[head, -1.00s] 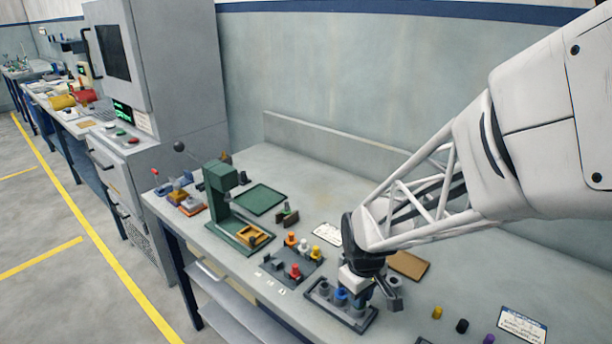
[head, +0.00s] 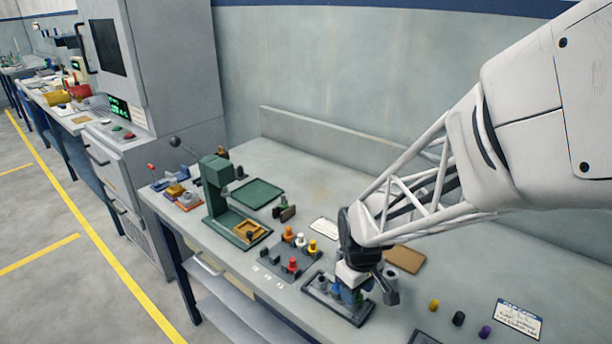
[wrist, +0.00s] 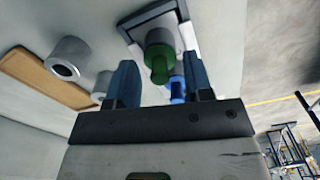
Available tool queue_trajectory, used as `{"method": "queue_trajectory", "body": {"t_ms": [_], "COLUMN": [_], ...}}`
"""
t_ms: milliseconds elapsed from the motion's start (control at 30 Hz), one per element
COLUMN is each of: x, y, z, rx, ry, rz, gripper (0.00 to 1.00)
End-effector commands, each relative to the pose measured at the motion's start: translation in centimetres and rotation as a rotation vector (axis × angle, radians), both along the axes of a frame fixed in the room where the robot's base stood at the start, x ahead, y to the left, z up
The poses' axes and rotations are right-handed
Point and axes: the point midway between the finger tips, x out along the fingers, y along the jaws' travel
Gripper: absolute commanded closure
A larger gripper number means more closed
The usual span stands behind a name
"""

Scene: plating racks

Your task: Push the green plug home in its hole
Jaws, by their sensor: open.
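The green plug (wrist: 158,58) shows in the wrist view, between the tips of my open gripper (wrist: 157,66), whose blue fingers stand on either side of it. It stands at the dark-rimmed rack (wrist: 128,28); how deep it sits in its hole cannot be told. In the head view my gripper (head: 357,291) is low over the rack (head: 345,315) at the bench's front edge and hides much of the plugs there. A bit of the blue plug (head: 336,291) shows.
Grey cylinders (wrist: 68,58) stand beside the rack near a brown board (head: 404,259). Left of the rack is a plate with red, orange, white and yellow plugs (head: 292,264), then a green press (head: 215,190). Loose yellow, black and purple pieces (head: 459,318) lie to the right.

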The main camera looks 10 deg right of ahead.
Motion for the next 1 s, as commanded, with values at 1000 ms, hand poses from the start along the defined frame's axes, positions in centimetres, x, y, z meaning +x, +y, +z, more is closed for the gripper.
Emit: {"method": "queue_trajectory", "body": {"t_ms": [1000], "x": [0.0], "y": [0.0], "z": [7.6], "rx": [0.001], "ry": [-0.001], "rz": [0.000], "gripper": [0.53]}}
